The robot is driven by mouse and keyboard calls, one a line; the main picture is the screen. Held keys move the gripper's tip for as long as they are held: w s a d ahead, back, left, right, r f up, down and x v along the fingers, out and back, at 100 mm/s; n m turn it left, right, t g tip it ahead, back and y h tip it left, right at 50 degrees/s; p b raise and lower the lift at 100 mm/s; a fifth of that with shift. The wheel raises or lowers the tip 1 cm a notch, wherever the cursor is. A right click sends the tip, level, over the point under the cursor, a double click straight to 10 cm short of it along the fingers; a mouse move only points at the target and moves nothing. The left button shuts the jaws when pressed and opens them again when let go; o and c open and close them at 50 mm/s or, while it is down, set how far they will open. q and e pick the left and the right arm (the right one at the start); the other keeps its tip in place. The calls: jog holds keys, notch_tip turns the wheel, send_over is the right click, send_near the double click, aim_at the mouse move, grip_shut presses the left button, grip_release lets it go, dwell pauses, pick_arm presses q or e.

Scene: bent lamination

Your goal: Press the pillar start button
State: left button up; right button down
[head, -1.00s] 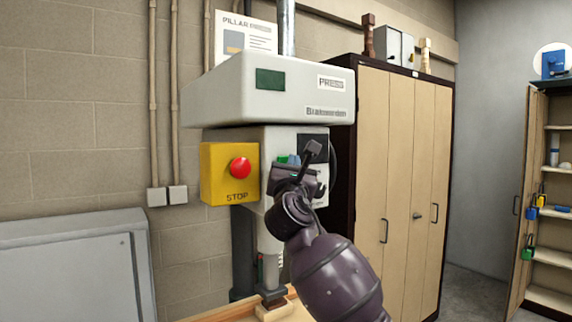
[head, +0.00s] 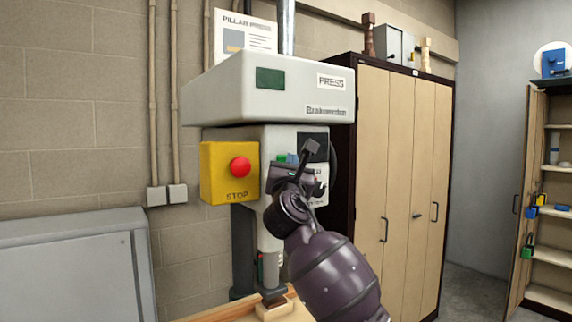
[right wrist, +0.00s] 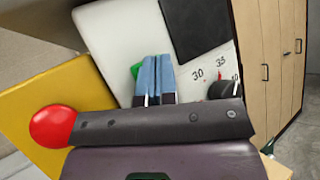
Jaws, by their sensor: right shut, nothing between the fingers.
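The pillar press (head: 290,90) stands against the wall, with a white head and a white front panel below it. A green button (head: 281,160) shows partly on that panel; in the right wrist view its green edge (right wrist: 135,70) shows just left of the fingertips, the rest hidden behind them. My right gripper (head: 294,158) is in front of the panel, shut and empty. Its blue fingers (right wrist: 154,57) point at the panel beside the green button; I cannot tell whether they touch. My left gripper is not in view.
A yellow box with a red STOP button (head: 240,167) juts out just left of my right gripper. A dial with numbers (right wrist: 222,88) and a dark panel (right wrist: 195,28) are to the right. A tall cabinet (head: 400,180) stands right; a grey cabinet (head: 70,270) stands left.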

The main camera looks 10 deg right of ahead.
jog(key=shift+w+a, duration=0.1)
jog(key=shift+w, duration=0.1)
dwell(0.3)
jog(key=shift+s, duration=0.2)
jog(key=shift+s+d+p, duration=0.35)
jog(key=shift+s+p, duration=0.2)
jog(key=shift+s, duration=0.1)
jog(key=s, duration=0.1)
jog(key=s+d, duration=0.1)
jog(key=s, duration=0.2)
jog(key=shift+s+d+p, duration=0.35)
jog(key=shift+p, duration=0.05)
dwell(0.8)
